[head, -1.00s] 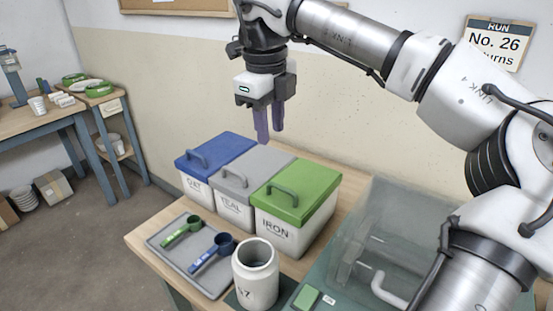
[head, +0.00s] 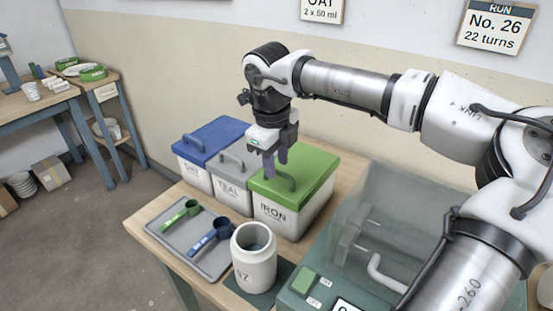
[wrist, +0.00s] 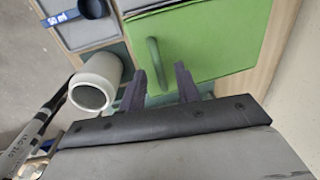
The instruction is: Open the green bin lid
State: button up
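The green lid (head: 308,171) lies flat and closed on the white bin marked IRON (head: 282,218). Its arched green handle (head: 270,184) stands near the lid's left side. My gripper (head: 276,170) points down over that side of the lid, close to the handle. In the wrist view the two purple fingers (wrist: 160,78) are apart, with the green lid (wrist: 205,50) beyond them. The handle (wrist: 153,62) shows close to the left finger there. I cannot tell whether a finger touches it.
The grey-lidded TEAL bin (head: 231,186) and blue-lidded bin (head: 204,150) stand to the left. A white jar (head: 254,262) and a tray (head: 160,232) with green and blue scoops are in front. A clear-walled machine (head: 385,215) stands to the right.

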jog(key=shift+f, duration=0.2)
grip_shut()
jog(key=shift+w+d+r+p, duration=0.1)
jog(key=shift+d+r+p, duration=0.05)
jog(key=shift+r+p, duration=0.2)
dwell(0.6)
